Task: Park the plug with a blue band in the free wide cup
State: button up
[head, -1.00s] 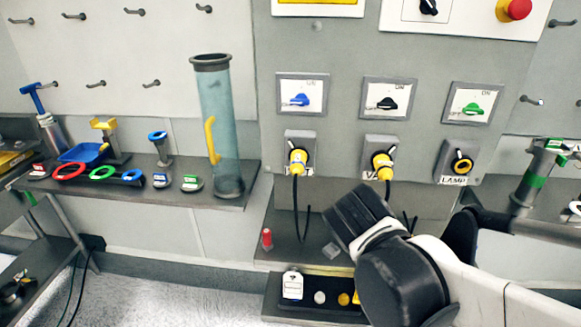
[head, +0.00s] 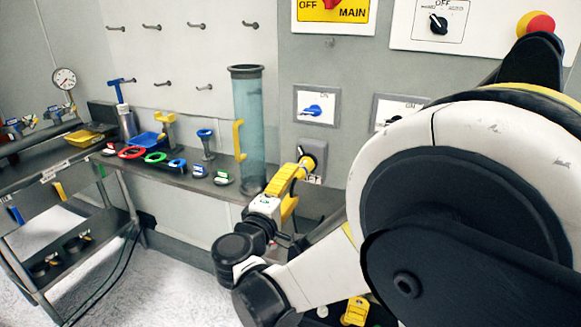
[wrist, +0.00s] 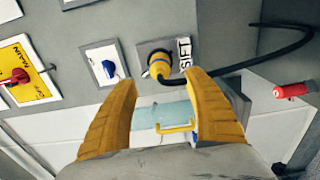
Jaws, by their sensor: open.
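A yellow and black plug (wrist: 158,66) sits in the wall socket marked SIFT, below the blue switch, with a black cord running right. I cannot make out a blue band on it. My gripper (wrist: 160,82) is open, its yellow fingers spread below the plug in the wrist view and apart from it. In the head view my gripper (head: 303,168) is in front of that socket and largely hides the plug. Two dark round holders (head: 75,244) show on the lower shelf at the left; I cannot tell if either is the wide cup.
A tall clear tube (head: 249,130) with a yellow handle stands on the wall shelf, left of my gripper. Coloured rings and small labelled holders (head: 197,171) lie along that shelf. A red object (wrist: 291,90) shows at the wrist view's right. My arm hides the other sockets.

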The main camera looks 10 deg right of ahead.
aim_at(297, 178)
jog(key=shift+x, duration=4.55)
grip_shut()
jog(key=shift+s, duration=0.15)
jog(key=shift+v, duration=2.9)
